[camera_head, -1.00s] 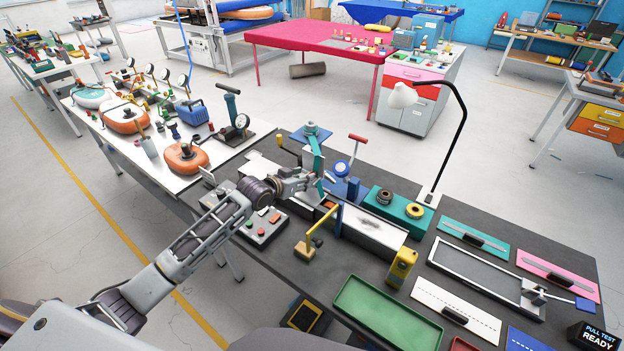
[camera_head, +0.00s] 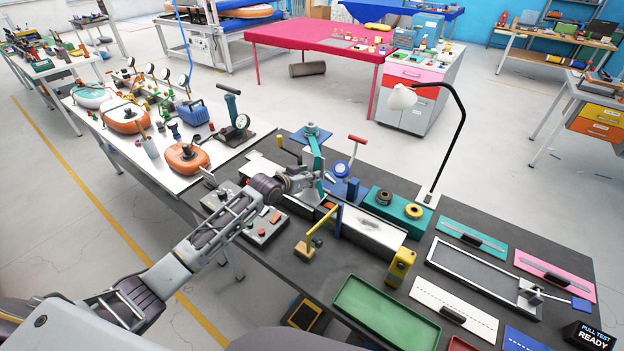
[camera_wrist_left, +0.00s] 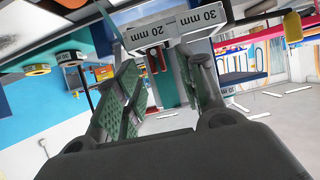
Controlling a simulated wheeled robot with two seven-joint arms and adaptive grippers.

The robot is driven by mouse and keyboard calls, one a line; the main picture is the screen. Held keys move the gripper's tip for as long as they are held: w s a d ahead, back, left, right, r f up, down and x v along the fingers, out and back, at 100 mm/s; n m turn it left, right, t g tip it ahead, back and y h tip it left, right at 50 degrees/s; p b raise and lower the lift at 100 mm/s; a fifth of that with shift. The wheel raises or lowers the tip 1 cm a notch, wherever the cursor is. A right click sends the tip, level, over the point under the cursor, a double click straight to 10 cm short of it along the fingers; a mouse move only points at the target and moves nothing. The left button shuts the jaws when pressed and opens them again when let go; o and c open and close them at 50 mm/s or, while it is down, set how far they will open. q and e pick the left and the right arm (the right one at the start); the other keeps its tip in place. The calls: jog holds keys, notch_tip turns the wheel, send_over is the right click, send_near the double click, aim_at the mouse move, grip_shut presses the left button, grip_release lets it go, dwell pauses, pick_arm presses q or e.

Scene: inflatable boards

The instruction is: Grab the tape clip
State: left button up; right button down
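I cannot pick out the tape clip with certainty. In the wrist view a small orange-brown piece (camera_wrist_left: 154,60) shows between the fingers, just beyond blocks marked 20 mm (camera_wrist_left: 167,24) and 30 mm (camera_wrist_left: 212,17). My left gripper (camera_head: 316,187) is over the bench by a teal upright (camera_head: 316,152); its fingertips are hard to separate there. In the wrist view the green-padded fingers (camera_wrist_left: 160,85) stand apart, with a gap and no grip visible. A teal stand (camera_head: 398,208) with tape rolls is to its right. My right gripper is out of view.
On the dark bench (camera_head: 300,286), a yellow handled tool (camera_head: 314,237), a yellow device (camera_head: 401,267) and a green tray (camera_head: 386,314) stand in front. A black-stemmed lamp (camera_head: 460,125) rises at the back. Boards lie at the right.

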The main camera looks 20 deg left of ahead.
pick_arm(q)
jog(key=shift+w+d+f, duration=0.2)
jog(key=shift+w, duration=0.25)
grip_shut()
dwell(0.3)
